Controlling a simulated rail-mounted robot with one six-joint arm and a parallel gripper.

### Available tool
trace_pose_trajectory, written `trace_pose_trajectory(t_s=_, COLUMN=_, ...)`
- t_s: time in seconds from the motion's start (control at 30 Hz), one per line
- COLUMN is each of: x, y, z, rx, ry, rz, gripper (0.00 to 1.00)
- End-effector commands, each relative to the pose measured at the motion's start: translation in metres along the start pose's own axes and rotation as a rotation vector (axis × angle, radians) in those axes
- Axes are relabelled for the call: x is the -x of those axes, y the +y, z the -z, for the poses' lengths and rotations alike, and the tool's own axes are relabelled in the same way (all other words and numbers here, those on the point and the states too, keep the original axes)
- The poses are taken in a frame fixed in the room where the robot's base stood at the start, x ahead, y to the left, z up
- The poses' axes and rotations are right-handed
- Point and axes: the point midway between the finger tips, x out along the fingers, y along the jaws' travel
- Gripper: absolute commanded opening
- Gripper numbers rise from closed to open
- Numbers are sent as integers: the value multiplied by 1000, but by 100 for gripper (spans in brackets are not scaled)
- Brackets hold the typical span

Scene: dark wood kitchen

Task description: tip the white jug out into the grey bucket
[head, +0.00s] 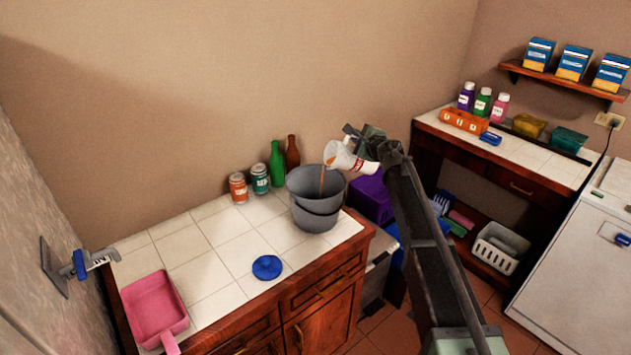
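The white jug (341,156) is tilted over the grey bucket (318,212), its mouth toward the left. A brown-orange stream (322,181) runs from the jug down into the bucket. My gripper (364,147) is at the jug's right side and appears closed on it; its fingertips are partly hidden. The bucket stands upright on the white tiled counter (215,240), near its right end. The inside of the bucket below the rim is mostly hidden.
Orange (238,188) and teal (260,179) cans and green (277,164) and brown (292,154) bottles stand left of the bucket. A blue disc (267,267) and pink dustpan (154,309) lie on the counter. A purple box (371,199) is beyond its right end.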

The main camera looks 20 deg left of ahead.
Motion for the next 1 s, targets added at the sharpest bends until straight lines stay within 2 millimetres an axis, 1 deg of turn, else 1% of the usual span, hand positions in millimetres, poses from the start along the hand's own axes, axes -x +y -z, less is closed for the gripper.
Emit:
trace_pose_trajectory(t_s=0.37, x=-1, y=1, z=-3, rx=52, ry=10, rz=0, gripper=0)
trace_pose_trajectory(t_s=1.0, x=-1, y=1, z=-4, rx=80, ry=16, rz=0, gripper=0)
